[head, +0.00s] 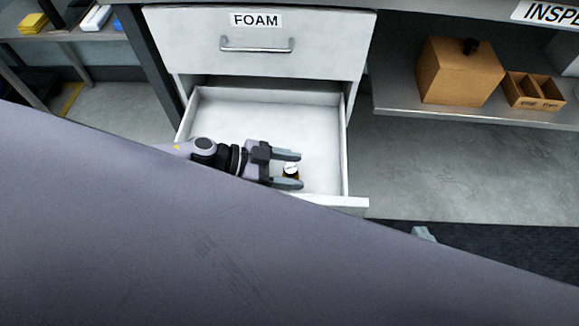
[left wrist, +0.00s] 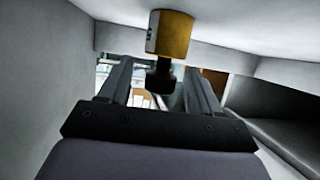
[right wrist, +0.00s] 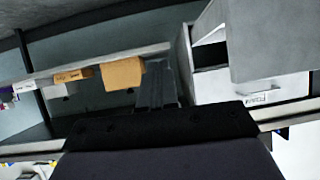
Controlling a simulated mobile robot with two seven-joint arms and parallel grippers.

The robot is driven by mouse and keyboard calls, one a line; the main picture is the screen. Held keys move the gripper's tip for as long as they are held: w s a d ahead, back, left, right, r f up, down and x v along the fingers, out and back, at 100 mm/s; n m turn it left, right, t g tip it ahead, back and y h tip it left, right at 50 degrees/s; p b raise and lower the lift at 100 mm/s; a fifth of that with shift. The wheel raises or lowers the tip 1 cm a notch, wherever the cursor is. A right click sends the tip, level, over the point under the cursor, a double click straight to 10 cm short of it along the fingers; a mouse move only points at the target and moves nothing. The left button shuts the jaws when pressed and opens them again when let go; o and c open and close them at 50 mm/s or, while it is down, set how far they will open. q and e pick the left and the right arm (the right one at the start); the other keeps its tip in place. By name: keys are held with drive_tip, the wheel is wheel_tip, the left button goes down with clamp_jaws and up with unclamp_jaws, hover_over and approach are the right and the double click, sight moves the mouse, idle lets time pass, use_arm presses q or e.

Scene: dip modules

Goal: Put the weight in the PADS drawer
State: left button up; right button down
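The weight (head: 291,171), a small brass cylinder with a dark knob, is inside the open drawer (head: 230,112), between the fingertips of my left gripper (head: 287,170). The left wrist view shows its brass body (left wrist: 172,35) at the drawer floor and its knob between the spread fingers, with gaps on both sides. My left gripper is open and not clamped on it. The open drawer lies below the FOAM drawer (head: 255,60); its own label is not visible. My right gripper (right wrist: 157,85) is outside the drawer, its fingers together with nothing seen between them.
A cardboard box (head: 458,72) and a small divided brown tray (head: 534,91) stand on the shelf at the right. The FOAM drawer is closed above the open one. My own arm covers much of the lower head view. The drawer's interior is otherwise clear where visible.

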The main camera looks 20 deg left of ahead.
drive_tip(key=shift+s+d+f, duration=0.1)
drive_tip(key=shift+d+f, duration=0.05)
drive_tip(key=shift+f, duration=0.05)
use_arm(q)
drive_tip(key=shift+a+r, duration=0.15)
drive_tip(key=shift+r, duration=0.05)
drive_tip(key=p+v, duration=0.2)
drive_tip(key=v, duration=0.9)
drive_tip(key=shift+a+r, duration=0.2)
drive_tip(key=shift+a, duration=0.1)
use_arm(e)
drive_tip(key=shift+s+d+f+m+g+h, duration=0.15)
drive_tip(key=shift+s+d+f, duration=0.1)
drive_tip(key=shift+d, duration=0.15)
drive_tip(key=shift+s+d+f+m+g+h, duration=0.15)
drive_tip(key=shift+d+f, duration=0.1)
drive_tip(key=shift+d, duration=0.15)
use_arm(q)
drive_tip(key=shift+s, duration=0.1)
use_arm(e)
drive_tip(key=shift+r, duration=0.15)
